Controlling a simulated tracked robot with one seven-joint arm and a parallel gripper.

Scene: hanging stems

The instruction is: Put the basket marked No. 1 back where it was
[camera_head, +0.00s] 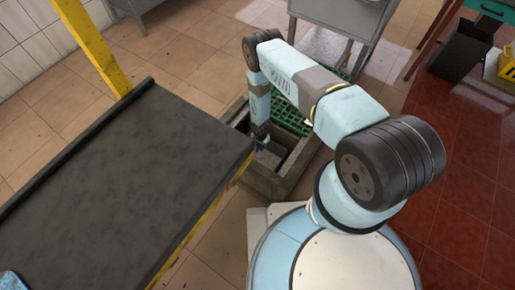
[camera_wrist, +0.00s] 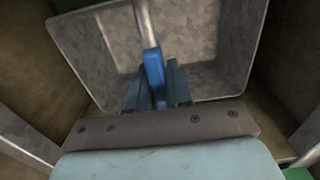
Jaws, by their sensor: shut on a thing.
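The basket (camera_wrist: 195,35) is a grey metal box, seen from above in the wrist view. A metal bar (camera_wrist: 146,22) with a blue grip (camera_wrist: 154,70) rises over it. My gripper (camera_wrist: 158,92) is shut on this blue grip, between its two dark fingers. In the head view my gripper (camera_head: 262,137) reaches straight down into a concrete-rimmed floor pit (camera_head: 275,184), with the grey basket (camera_head: 267,158) below it, inside the opening. The basket looks slightly turned in the wrist view. I see no number marking, and whether its bottom touches the pit floor cannot be told.
A green grating (camera_head: 290,117) lies at the pit's far side. A dark bench top (camera_head: 120,185) with a yellow edge and a yellow post (camera_head: 95,45) stands close on the left. A metal stand (camera_head: 340,20) is behind the pit.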

